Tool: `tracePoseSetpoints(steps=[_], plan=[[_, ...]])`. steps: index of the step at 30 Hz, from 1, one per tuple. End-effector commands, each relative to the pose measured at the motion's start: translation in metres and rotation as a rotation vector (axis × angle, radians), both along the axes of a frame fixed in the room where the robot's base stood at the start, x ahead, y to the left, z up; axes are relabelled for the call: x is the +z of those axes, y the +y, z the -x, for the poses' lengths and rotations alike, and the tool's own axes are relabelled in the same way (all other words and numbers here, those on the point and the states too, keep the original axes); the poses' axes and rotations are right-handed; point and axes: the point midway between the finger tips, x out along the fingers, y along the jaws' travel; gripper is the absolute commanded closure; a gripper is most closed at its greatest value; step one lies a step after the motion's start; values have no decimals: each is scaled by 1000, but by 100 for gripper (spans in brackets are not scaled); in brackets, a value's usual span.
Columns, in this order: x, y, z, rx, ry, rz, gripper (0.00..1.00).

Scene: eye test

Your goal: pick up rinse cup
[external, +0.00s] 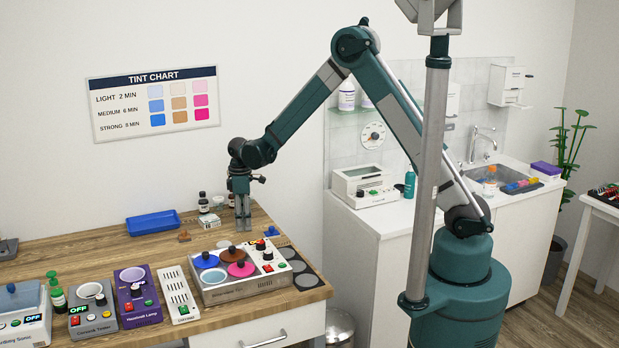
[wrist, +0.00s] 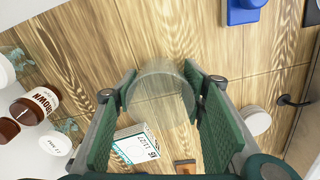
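A clear, see-through cup (wrist: 160,92) sits between the two green finger pads of my gripper (wrist: 160,72) in the wrist view. Its sides appear to meet both pads, so my gripper looks shut on it. The cup's lower part is hard to make out. In the external view my gripper (external: 242,222) points straight down, low over the back of the wooden table (external: 110,255). I cannot make out the cup there. Whether its base touches the table cannot be told.
Brown bottles (wrist: 35,103) and a white labelled box (wrist: 136,147) are close by. A blue tray (external: 153,223) lies left of my gripper. A device with coloured round lids (external: 240,285) stands in front, with other devices further left.

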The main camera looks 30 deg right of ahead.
Motion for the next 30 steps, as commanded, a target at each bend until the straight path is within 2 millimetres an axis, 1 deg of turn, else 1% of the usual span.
tracePoseSetpoints(steps=[1,2,3,14,19,23,30], plan=[[0,0,0,0,0,0,66],[0,0,0,0,0,0,70],[0,0,0,0,0,0,71],[0,0,0,0,0,0,71],[6,0,0,0,0,0,71],[15,0,0,0,0,0,71],[46,0,0,0,0,0,71]])
